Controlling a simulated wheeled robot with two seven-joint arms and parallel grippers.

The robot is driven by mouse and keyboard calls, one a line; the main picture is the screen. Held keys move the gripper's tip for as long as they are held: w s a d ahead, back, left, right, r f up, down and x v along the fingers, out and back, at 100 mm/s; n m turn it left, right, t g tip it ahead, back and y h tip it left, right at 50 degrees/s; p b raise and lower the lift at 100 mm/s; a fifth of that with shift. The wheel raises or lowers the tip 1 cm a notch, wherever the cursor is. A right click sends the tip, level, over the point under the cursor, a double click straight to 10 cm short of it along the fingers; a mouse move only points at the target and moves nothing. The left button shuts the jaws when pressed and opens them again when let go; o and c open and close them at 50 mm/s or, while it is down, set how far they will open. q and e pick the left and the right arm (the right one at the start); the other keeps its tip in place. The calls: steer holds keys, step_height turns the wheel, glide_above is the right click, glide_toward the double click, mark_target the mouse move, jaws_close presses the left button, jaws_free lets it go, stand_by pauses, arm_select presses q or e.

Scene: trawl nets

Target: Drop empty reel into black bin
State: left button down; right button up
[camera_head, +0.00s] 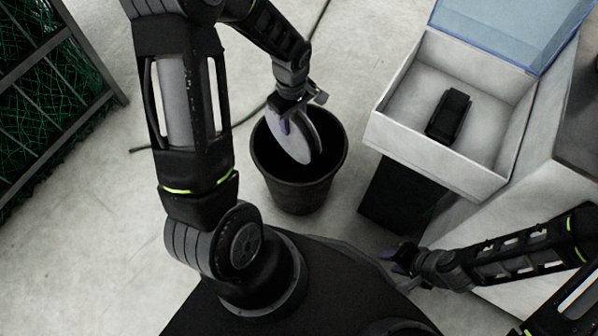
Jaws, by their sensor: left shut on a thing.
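The empty reel (286,140), a pale grey disc with a dark far flange, hangs on edge and tilted over the mouth of the black bin (302,196). Part of it overlaps the bin's dark opening; its exact height against the rim is hard to tell. My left gripper (287,118) is shut on the reel's upper edge, above the bin's back rim. My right gripper (392,260) is low at the right, beside my base and apart from the bin. Its fingers are small and dark, so I cannot tell whether they are open.
A white box (430,150) with a raised blue clear lid (515,28) stands to the right and holds a black object (448,116). A metal cage with green netting (45,90) stands at the left. A thin dark cable lies on the pale floor behind the bin.

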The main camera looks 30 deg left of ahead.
arm_select(q)
steer(key=c, duration=0.8)
jaws_free()
step_height(320, 180, up, 8)
steer(key=shift+f+p, duration=0.1)
steer(key=shift+p, duration=1.05)
